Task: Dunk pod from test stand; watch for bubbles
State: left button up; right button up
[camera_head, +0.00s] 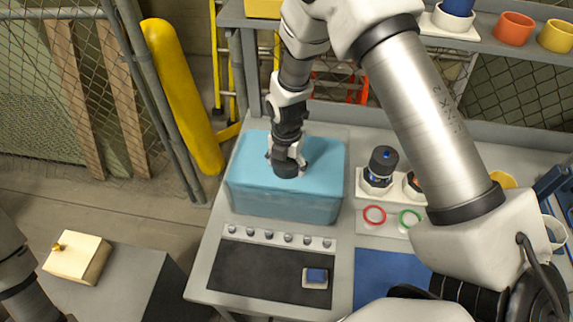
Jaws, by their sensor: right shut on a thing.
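The tank (282,208) is a clear box of blue-green water on the bench. My right gripper (286,157) points down over the tank and is shut on a dark cylindrical pod (286,171). The pod's lower end is at or just above the water surface; I cannot tell whether it touches. I see no bubbles around it. A white test stand (363,187) to the right of the tank holds another black pod (383,162) with a blue mark. Beside it, an orange-marked pod (409,184) is partly hidden by my right arm. My left gripper is out of frame.
A red ring (374,215) and a green ring (408,218) lie in front of the stand. A dark mat (262,272) with a row of small knobs and a blue-topped block (315,277) is in front of the tank. A yellow post (182,95) stands left of the bench.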

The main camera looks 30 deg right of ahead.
jog(key=shift+f+b, duration=0.5)
jog(key=shift+f, duration=0.4)
dwell(5.7)
notch_tip(320, 180, up, 9)
jog(key=p, duration=0.7)
jog(key=shift+f, duration=0.2)
jog(key=shift+r+p, duration=0.45)
jog(key=shift+r, duration=3.8)
